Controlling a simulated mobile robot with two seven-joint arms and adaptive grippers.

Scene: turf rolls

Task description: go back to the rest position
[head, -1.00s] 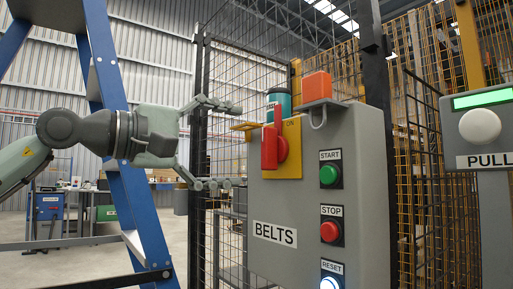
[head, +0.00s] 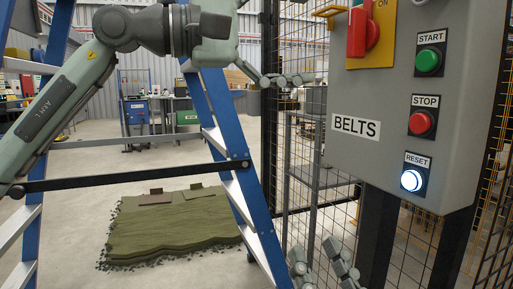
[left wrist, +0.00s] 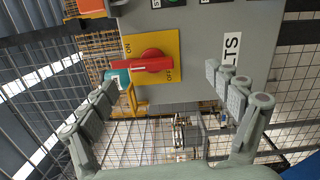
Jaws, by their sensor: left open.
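My left gripper (head: 290,79) is beside the left edge of the grey BELTS control box (head: 385,155). Only its lower finger shows in the head view; the upper one is cut off by the top edge. In the left wrist view my left gripper (left wrist: 163,82) has its fingers wide apart with nothing between them. The red switch handle (left wrist: 146,61) on its yellow plate (left wrist: 175,46) lies beyond the fingertips, apart from them. My right gripper (head: 319,260) shows at the bottom of the head view, fingers apart and empty, below the box.
A blue stepladder (head: 222,140) stands close by my left arm. A wire mesh fence (head: 310,180) runs behind the box. Turf (head: 170,230) lies on the floor behind the ladder. START (head: 429,61), STOP (head: 421,123) and lit RESET (head: 411,180) buttons are on the box.

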